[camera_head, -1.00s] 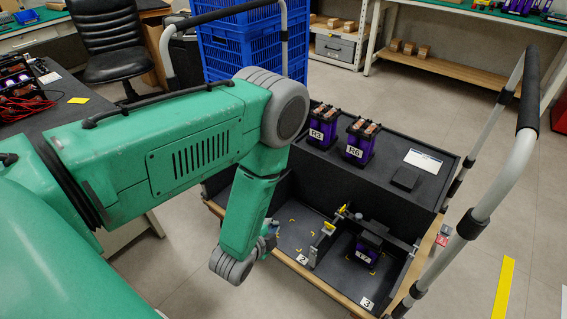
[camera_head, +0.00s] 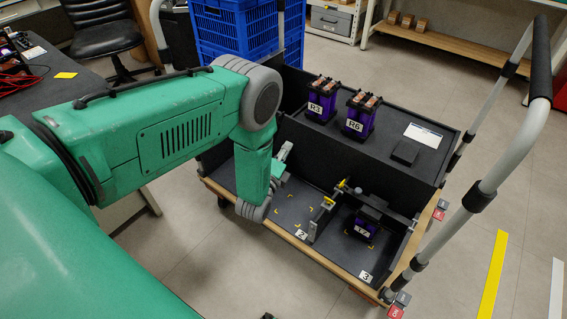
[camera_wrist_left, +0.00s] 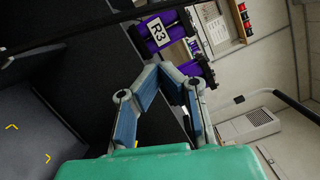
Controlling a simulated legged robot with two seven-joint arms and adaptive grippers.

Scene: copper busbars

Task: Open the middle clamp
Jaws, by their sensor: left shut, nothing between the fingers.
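A clamp with yellow ends (camera_head: 328,203) stands by the marker 2 in the black trolley box (camera_head: 300,232). A second yellow-tipped part (camera_head: 343,185) sits just behind it, by a dark bar. A purple module (camera_head: 362,229) stands in the compartment marked 3. I cannot tell which part is the middle clamp's lever. My left gripper (camera_head: 282,160) is partly hidden behind my forearm, above the left part of the box and left of the clamp, apart from it. In the left wrist view its fingers (camera_wrist_left: 163,72) meet at the tips, empty. My right gripper is not in view.
Purple modules R3 (camera_head: 321,98) and R6 (camera_head: 360,117) stand on the box's rear shelf. A metal trolley handle (camera_head: 508,160) rises at the right. Blue crates (camera_head: 235,40) stand behind, and a dark bench (camera_head: 50,75) is at the left. The floor of compartment 2 looks clear.

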